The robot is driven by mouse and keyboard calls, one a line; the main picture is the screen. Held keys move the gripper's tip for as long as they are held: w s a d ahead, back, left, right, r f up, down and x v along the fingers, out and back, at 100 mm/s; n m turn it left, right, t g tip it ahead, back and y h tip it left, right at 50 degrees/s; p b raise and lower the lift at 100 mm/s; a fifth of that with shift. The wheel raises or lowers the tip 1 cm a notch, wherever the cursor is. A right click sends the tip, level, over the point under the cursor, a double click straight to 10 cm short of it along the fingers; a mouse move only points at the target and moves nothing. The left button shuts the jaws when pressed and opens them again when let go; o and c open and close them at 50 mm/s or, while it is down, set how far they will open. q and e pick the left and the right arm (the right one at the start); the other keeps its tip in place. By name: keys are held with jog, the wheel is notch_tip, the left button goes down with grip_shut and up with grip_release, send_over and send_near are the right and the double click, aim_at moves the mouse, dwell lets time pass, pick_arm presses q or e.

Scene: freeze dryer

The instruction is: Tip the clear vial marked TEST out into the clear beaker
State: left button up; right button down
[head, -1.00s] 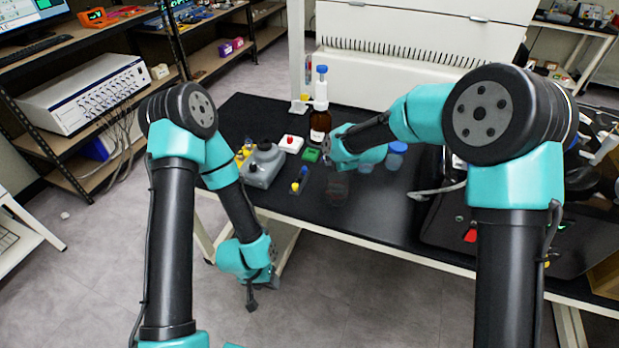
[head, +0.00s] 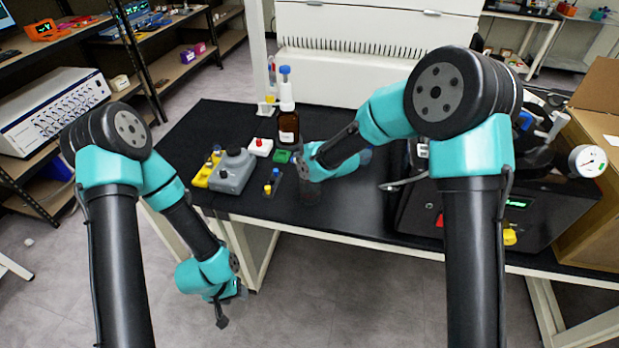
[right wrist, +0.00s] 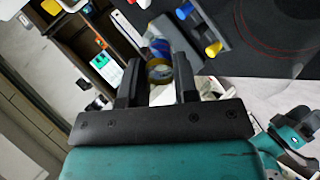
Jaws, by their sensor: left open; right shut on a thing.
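My right gripper (right wrist: 160,78) is shut on a small clear vial (right wrist: 160,70) with a yellowish band, seen between its fingers in the right wrist view. I cannot read its marking, and the arm hides it in the head view. My left gripper (head: 222,312) is open and empty, hanging low in front of the bench edge.
A small rack (head: 273,184) with blue and yellow caps stands left of the beaker. Further left is a grey device (head: 233,172). A brown bottle (head: 288,128) stands behind. A black machine with a gauge (head: 587,161) fills the right. The bench's front middle is clear.

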jog(key=shift+d+r+t+y, duration=0.1)
jog(key=shift+r+t+y, duration=0.1)
jog(key=shift+t+y, duration=0.9)
dwell(0.9)
jog(key=shift+s+d+r+t+y, duration=0.2)
jog(key=shift+s+r+t+y, duration=0.1)
jog(key=shift+r, duration=0.15)
jog(key=shift+s+d+r+t+y, duration=0.2)
jog(key=shift+s+r+t+y, duration=0.1)
jog(key=shift+r, duration=0.1)
dwell(0.3)
jog(key=shift+r+t+y, duration=0.1)
jog(key=shift+t+y, duration=0.5)
jog(key=shift+t, duration=0.1)
dwell(0.7)
